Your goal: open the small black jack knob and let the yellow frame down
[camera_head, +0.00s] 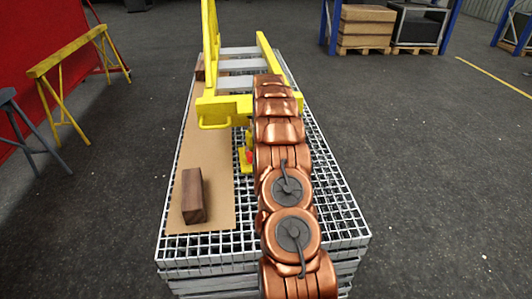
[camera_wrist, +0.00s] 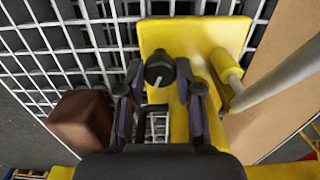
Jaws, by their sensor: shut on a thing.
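The small black knob (camera_wrist: 159,70) shows in the wrist view, with a pale mark on its face. My gripper (camera_wrist: 158,78) has a finger on either side of it and is shut on it. Under it is the jack's yellow plate (camera_wrist: 215,35), with a yellow post and a pale rod (camera_wrist: 280,75) to the right. In the head view the yellow frame (camera_head: 222,108) spans the far part of the grating table. The yellow jack (camera_head: 243,160) stands below it, partly hidden by my copper arm. My gripper and the knob are hidden there.
The grating table (camera_head: 325,185) carries a brown board (camera_head: 215,150) and a dark wooden block (camera_head: 194,195) at the near left. Another brown block (camera_wrist: 80,120) is close to my gripper in the wrist view. A yellow trestle (camera_head: 70,60) stands left of the table.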

